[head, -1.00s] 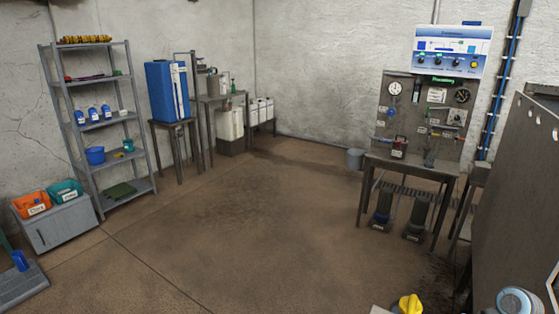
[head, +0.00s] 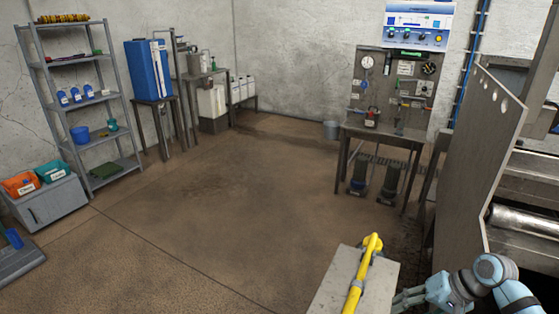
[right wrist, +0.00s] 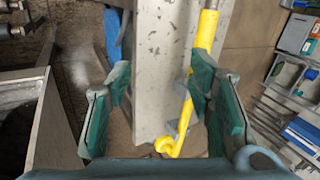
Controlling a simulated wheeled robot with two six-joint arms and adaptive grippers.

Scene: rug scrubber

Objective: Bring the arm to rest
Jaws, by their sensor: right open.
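My right arm comes in at the bottom right of the head view, and its gripper (head: 408,298) is close to the right side of a grey stand. In the right wrist view the gripper (right wrist: 160,88) is open, with its teal-padded fingers apart. A yellow bar-like handle (head: 364,268) lies along the top of the stand. In the right wrist view the yellow handle (right wrist: 187,100) runs past the right finger, which partly overlaps it, and ends in a hook. I cannot tell whether they touch. My left gripper is not in view.
A tall metal panel (head: 485,150) and machine with a roller (head: 525,220) stand at the right, close to my right arm. The grey stand (head: 335,285) is in front. A gauge workbench (head: 385,130) is behind. Open floor (head: 220,210) lies at the middle left.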

